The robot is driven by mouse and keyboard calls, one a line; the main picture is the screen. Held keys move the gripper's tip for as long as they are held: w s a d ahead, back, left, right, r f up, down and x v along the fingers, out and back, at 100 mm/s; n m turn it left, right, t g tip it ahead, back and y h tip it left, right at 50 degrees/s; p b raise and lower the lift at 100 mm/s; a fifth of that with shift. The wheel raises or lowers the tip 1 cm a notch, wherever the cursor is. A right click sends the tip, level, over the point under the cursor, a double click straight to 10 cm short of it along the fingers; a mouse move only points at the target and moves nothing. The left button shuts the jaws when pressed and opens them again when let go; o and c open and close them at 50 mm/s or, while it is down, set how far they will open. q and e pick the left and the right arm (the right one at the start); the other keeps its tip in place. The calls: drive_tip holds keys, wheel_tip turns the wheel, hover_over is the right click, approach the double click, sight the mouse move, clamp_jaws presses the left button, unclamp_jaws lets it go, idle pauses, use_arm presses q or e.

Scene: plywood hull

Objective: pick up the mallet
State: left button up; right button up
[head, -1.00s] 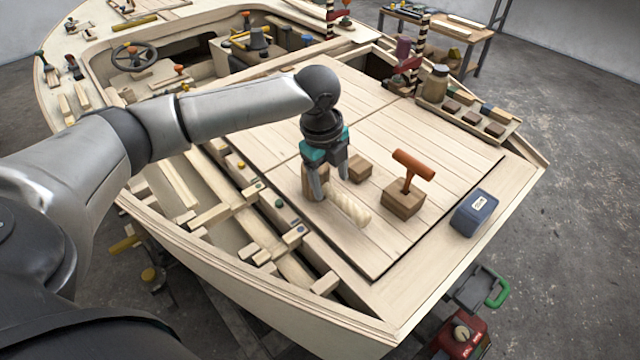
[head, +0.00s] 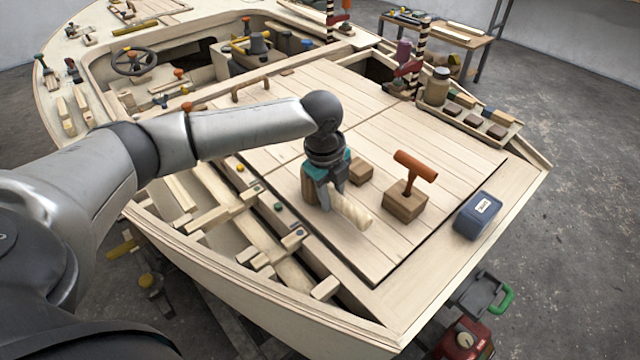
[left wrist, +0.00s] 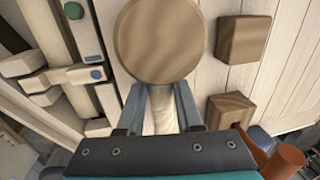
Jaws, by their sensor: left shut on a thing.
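The mallet has a round brown wooden head (head: 308,187) and a pale handle (head: 352,212). It lies on the plank deck (head: 440,160) with its handle toward the lower right. My left gripper (head: 326,206) comes down from above and is shut on the handle close to the head. In the left wrist view the mallet head (left wrist: 160,40) shows as a large disc, and the pale handle (left wrist: 161,108) sits between the two fingers. Whether the mallet touches the deck is hidden. My right gripper is in neither view.
A wooden block (head: 405,204) with an orange T-handle (head: 416,166) stands right of the mallet. A smaller block (head: 360,172) lies just behind. A blue box (head: 478,216) is near the right edge. Open framing (head: 225,215) lies left of the deck.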

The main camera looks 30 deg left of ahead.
use_arm(q)
clamp_jaws()
